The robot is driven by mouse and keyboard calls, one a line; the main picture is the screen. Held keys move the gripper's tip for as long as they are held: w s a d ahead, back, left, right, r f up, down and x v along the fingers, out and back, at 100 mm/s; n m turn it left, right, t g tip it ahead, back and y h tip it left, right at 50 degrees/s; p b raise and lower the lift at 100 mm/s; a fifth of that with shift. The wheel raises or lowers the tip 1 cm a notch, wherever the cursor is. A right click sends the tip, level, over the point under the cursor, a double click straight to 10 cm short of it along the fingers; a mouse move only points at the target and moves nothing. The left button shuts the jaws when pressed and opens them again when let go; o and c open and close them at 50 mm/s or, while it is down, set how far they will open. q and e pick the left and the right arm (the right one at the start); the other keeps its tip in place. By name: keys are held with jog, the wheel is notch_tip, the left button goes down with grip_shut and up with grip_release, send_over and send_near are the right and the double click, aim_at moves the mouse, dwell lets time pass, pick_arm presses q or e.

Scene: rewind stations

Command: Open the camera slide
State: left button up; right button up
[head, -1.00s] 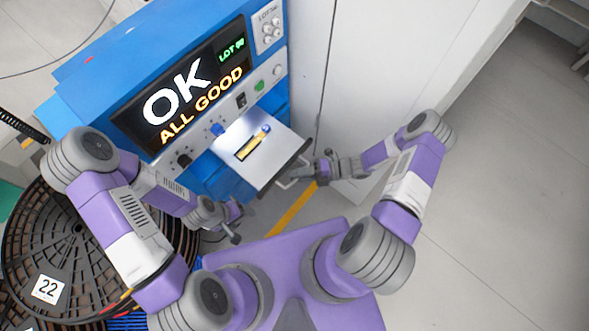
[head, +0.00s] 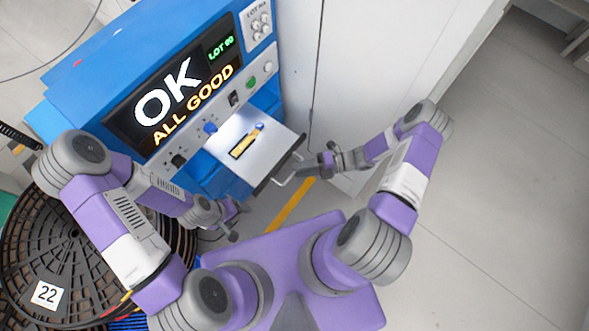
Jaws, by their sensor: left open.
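The camera slide (head: 235,164) is a pale metal tray pulled out from the front of the blue machine (head: 62,112). A gold strip with a blue end (head: 246,141) lies on it. The slide's dark front edge carries a light handle bar (head: 287,179). My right gripper (head: 306,170) is at the right end of this handle; whether its fingers touch or close on it is too small to tell. My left gripper (head: 236,222) is open and empty, below and left of the slide, apart from it.
Knobs and a green button (head: 251,83) line the panel. Black reels (head: 85,270) lie at lower left, near my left arm. A white cabinet (head: 370,60) stands right of the machine. Open floor (head: 500,210) lies to the right.

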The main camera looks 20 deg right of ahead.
jog(key=shift+v, duration=2.35)
jog(key=s+a+f+n+g+h, duration=0.2)
jog(key=s+a+n+g+h, duration=0.15)
jog(key=n, duration=0.75)
jog(key=s+a+f+n+g+h, duration=0.25)
jog(key=s+a+n+h, duration=0.2)
jog(key=n, duration=0.55)
jog(key=shift+w+a+r+n+t+h, duration=0.15)
jog(key=shift+a+r+n+t+h, duration=0.35)
jog(key=shift+n, duration=2.2)
jog(key=shift+w+a+r+n+t+h, duration=0.2)
jog(key=shift+r+n+t+h, duration=0.55)
jog(key=shift+n, duration=1.95)
jog(key=shift+w+a+r+n+t+h, duration=0.1)
jog(key=shift+a+r+n+t+h, duration=0.5)
jog(key=shift+n, duration=2.1)
jog(key=shift+d+r, duration=0.2)
